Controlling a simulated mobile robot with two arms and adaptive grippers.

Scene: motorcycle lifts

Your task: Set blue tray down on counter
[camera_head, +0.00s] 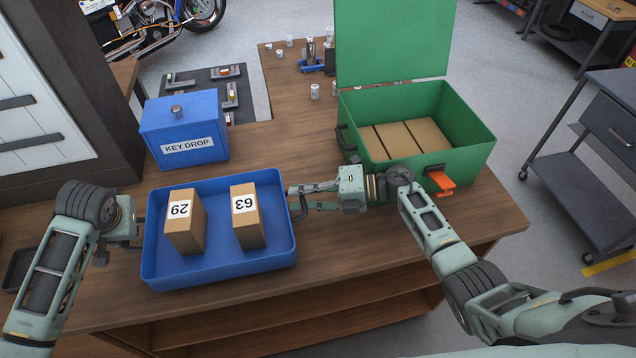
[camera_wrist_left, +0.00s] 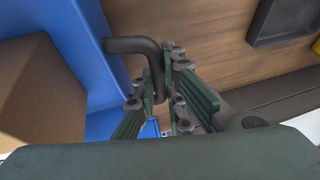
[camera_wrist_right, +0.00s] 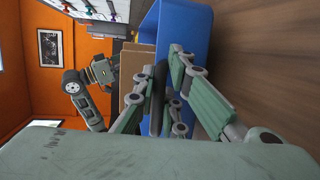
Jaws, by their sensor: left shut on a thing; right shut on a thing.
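The blue tray (camera_head: 216,235) is level over the front left of the wooden counter (camera_head: 385,255). I cannot tell whether its underside touches the counter. Two cardboard boxes stand in it, one labelled 29 (camera_head: 190,235) and one labelled 63 (camera_head: 248,228). My left gripper (camera_head: 138,230) is at the tray's left side; in the left wrist view its fingers (camera_wrist_left: 165,95) are shut on a dark bar handle (camera_wrist_left: 135,45). My right gripper (camera_head: 294,202) is at the right side; in the right wrist view its fingers (camera_wrist_right: 160,95) are shut on the other handle.
A blue key drop box (camera_head: 185,130) stands just behind the tray. An open green case (camera_head: 465,145) holding brown boxes, with an orange latch, stands right of my right gripper. A small dark tray (camera_head: 18,268) lies far left. Bare counter shows right of the blue tray.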

